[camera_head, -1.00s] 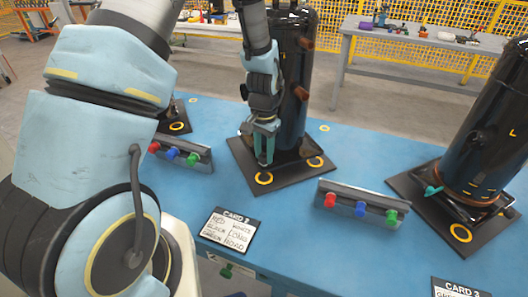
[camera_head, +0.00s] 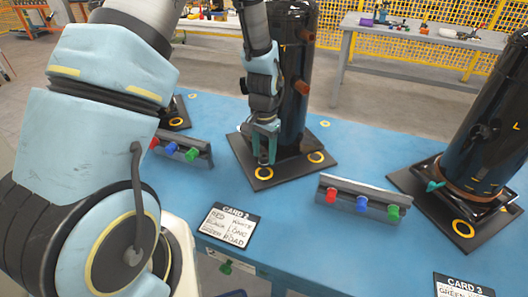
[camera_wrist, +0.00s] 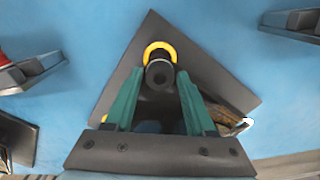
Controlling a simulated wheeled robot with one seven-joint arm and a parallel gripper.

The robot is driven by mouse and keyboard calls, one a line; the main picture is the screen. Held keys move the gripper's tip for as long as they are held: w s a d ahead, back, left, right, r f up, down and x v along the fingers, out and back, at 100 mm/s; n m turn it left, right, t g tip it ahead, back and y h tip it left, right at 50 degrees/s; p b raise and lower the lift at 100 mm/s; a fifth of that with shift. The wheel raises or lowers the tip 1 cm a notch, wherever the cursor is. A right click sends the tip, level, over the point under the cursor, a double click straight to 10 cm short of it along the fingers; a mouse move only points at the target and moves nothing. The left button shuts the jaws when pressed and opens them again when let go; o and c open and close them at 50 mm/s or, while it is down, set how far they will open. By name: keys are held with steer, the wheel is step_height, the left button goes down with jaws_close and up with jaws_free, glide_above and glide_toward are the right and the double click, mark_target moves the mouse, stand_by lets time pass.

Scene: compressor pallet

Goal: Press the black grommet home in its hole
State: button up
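The black grommet (camera_wrist: 159,74) shows in the wrist view as a short dark round piece in front of a yellow-ringed hole (camera_wrist: 158,49) at the corner of the dark base plate (camera_wrist: 200,68). My gripper (camera_wrist: 160,76) points down at this corner, its two teal fingers on either side of the grommet and apparently closed on it. In the head view my gripper (camera_head: 264,160) is just above the near ring (camera_head: 263,174), beside the tall black compressor (camera_head: 293,85). The grommet's lower end and its depth in the hole cannot be made out.
A rack with red, blue and green knobs (camera_head: 360,194) stands to the right, and another similar rack (camera_head: 181,148) to the left. A second compressor (camera_head: 490,130) stands farther right. A card (camera_head: 228,226) lies in front on the blue table (camera_head: 300,240).

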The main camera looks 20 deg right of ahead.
steer(key=shift+o, duration=1.1)
steer(key=shift+r, duration=0.1)
step_height(320, 180, up, 11)
steer(key=b, duration=0.1)
steer(key=shift+b, duration=0.35)
steer(key=shift+c, duration=0.2)
